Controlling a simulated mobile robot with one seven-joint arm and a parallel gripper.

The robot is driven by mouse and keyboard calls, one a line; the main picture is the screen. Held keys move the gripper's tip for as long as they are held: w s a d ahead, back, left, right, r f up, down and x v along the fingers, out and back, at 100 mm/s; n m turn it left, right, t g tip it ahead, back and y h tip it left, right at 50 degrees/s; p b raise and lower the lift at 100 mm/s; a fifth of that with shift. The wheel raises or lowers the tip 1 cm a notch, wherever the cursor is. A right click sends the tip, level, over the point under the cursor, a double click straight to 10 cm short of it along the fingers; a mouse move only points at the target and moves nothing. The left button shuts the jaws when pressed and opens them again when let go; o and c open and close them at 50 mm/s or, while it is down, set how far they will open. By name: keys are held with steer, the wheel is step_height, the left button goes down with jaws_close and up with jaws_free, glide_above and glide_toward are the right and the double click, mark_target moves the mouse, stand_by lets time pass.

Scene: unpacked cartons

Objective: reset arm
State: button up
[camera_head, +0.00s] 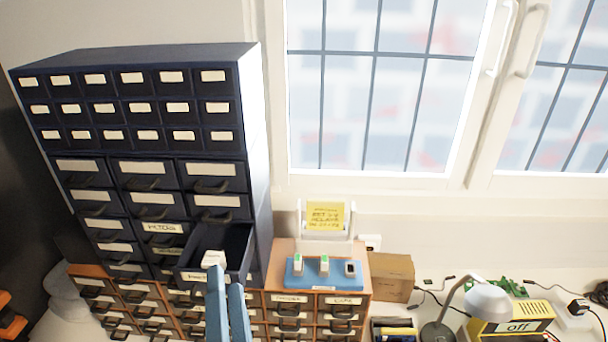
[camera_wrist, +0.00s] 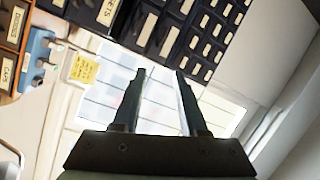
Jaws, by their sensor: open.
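My gripper (camera_head: 226,278) shows in the head view as two blue-grey fingers reaching up from the bottom edge, in front of the open drawer. In the wrist view my gripper (camera_wrist: 160,72) has its two dark fingers apart, with nothing held between them and the window behind. Whether a finger touches the item or the drawer, I cannot tell.
The tall dark drawer cabinet (camera_head: 190,62) stands at the left. A blue holder (camera_head: 300,279) with small devices sits on a brown drawer unit (camera_head: 272,302). A cardboard box (camera_head: 392,281) and a lamp (camera_head: 487,300) stand to the right. The window (camera_head: 350,90) is behind.

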steer(key=s+d+r+n+t+h, duration=0.1)
steer(key=d+r+n+t, duration=0.3)
steer(key=r, duration=1.3)
steer(key=s+d+r+n+t+h, duration=0.1)
steer(key=d+r+n+t+h, duration=0.3)
steer(key=r, duration=1.3)
steer(key=shift+d+n+t, duration=0.6)
steer(key=shift+n+t, duration=0.2)
steer(key=shift+n, duration=0.3)
